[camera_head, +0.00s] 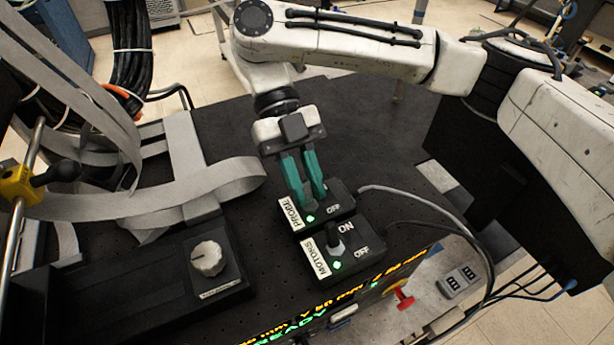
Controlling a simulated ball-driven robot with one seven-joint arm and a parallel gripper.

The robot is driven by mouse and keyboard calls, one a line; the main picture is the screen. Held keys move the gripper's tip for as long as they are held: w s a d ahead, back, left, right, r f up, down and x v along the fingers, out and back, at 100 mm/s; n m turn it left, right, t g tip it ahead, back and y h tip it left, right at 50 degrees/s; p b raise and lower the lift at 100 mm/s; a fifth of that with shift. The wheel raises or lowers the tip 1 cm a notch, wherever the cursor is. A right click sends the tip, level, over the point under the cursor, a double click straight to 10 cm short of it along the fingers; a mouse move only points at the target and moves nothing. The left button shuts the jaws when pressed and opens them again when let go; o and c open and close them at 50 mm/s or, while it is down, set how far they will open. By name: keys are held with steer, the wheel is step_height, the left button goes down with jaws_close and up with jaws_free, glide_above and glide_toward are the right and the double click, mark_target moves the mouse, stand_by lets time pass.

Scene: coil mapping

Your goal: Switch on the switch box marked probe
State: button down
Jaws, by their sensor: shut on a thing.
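The switch box marked PROBE (340,197) is a small black box on the dark perforated table. A green light glows on it, and the word OFF shows at its right. My gripper (309,199) comes down onto this box with its two green fingers. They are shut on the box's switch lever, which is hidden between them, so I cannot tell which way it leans. The box marked MOTORS (338,258) sits just in front of it, with its black lever visible, ON and OFF labels, and its own lit green light.
A black unit with a white knob (208,258) stands at the left. Grey ribbon straps (150,198) loop over the table's left side. Cables (425,205) run right from the boxes. A red knob (404,298) and a lit text display (300,328) are at the front edge.

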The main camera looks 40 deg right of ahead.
steer(key=shift+w, duration=0.1)
stand_by(0.4)
steer(key=c, duration=1.1)
jaws_free()
steer(key=shift+w, duration=0.1)
steer(key=v, duration=1)
steer(key=shift+w+d, duration=0.15)
steer(key=shift+w, duration=0.2)
steer(key=shift+s, duration=0.1)
